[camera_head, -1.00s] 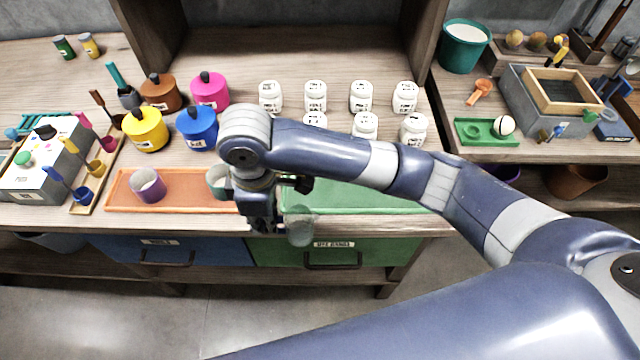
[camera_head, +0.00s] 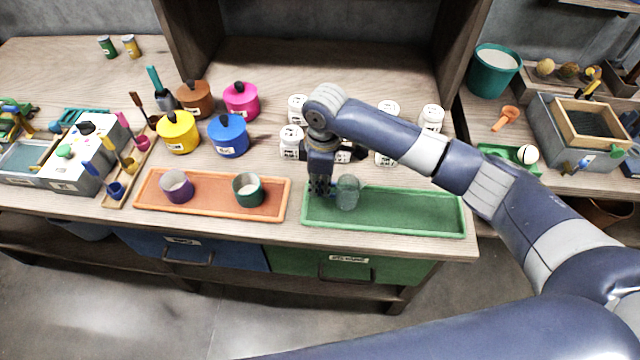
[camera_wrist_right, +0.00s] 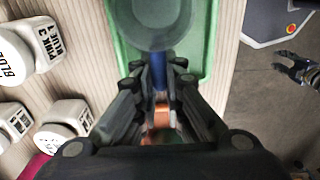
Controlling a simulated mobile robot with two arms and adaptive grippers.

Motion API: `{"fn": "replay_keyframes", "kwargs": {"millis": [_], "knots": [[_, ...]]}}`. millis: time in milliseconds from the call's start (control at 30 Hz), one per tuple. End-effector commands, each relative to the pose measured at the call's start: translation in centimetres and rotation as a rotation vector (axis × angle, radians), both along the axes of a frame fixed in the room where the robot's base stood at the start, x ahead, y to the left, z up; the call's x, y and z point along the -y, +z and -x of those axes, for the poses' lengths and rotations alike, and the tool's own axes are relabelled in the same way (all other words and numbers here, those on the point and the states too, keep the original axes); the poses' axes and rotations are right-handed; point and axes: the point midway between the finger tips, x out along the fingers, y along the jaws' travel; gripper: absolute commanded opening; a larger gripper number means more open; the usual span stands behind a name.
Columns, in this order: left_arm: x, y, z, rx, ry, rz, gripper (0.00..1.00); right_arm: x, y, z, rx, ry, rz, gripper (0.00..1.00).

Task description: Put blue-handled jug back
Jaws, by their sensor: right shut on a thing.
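The blue-handled jug (camera_head: 347,193) is a clear, see-through vessel at the left part of the green tray (camera_head: 425,213). My right gripper (camera_head: 322,188) is left of the jug and shut on its handle. In the right wrist view the jug (camera_wrist_right: 155,22) is at the top, blurred, and its blue handle (camera_wrist_right: 159,72) is between the fingers (camera_wrist_right: 158,95). The jug looks upright over the tray; I cannot tell whether its base touches the tray. My left gripper is not in view.
An orange tray (camera_head: 222,212) holds a purple cup (camera_head: 177,187) and a green cup (camera_head: 248,190). Several white labelled jars (camera_head: 291,141) stand behind the green tray, partly hidden by my right arm. Coloured lidded pots (camera_head: 228,136) stand at the back left. The right part of the green tray is empty.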

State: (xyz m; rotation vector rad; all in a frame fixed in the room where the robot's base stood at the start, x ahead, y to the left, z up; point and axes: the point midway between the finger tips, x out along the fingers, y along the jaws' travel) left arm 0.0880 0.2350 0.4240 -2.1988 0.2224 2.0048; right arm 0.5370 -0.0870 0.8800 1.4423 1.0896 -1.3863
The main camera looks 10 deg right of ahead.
Motion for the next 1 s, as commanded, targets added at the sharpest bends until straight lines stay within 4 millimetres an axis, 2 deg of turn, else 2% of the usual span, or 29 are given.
{"fn": "replay_keyframes", "kwargs": {"millis": [133, 500, 533, 600, 1000], "knots": [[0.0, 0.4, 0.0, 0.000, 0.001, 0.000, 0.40, -0.1, -1.1, 0.0, 0.001, 0.001, -0.001, 0.00], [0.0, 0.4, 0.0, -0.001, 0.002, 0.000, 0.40, -0.1, -1.6, 0.0, 0.000, 0.001, -0.001, 0.00], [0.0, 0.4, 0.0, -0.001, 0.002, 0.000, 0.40, -0.1, -1.5, 0.0, 0.001, 0.001, -0.001, 0.16], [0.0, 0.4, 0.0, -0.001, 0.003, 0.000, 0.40, -0.1, -1.5, 0.0, 0.001, 0.001, -0.001, 0.30], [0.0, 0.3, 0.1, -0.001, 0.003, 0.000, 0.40, -0.1, -1.2, 0.0, 0.002, 0.000, 0.000, 0.30]]}}
